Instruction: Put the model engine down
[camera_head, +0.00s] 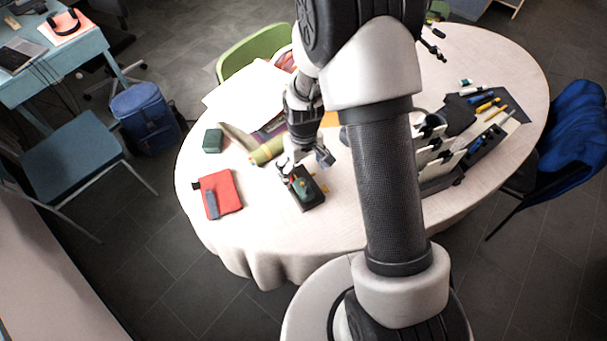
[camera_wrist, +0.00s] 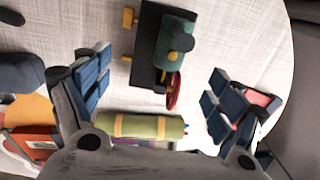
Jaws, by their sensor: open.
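The model engine (camera_head: 303,188) is a green body with a red wheel on a dark base. It rests on the round table (camera_head: 330,222) near its front edge, and it also shows in the wrist view (camera_wrist: 178,42). My gripper (camera_head: 306,166) is open and empty just behind the engine in the head view. In the wrist view my blue-padded fingers (camera_wrist: 158,90) are spread wide, with the engine ahead of the gap between them. The fingers look clear of it.
A red pouch (camera_head: 227,186) lies left of the engine. A green roll (camera_head: 268,151) and a dark green box (camera_head: 212,140) lie behind it. A black holder (camera_head: 484,143) with tools stands at the right. Bare cloth lies in front of the engine.

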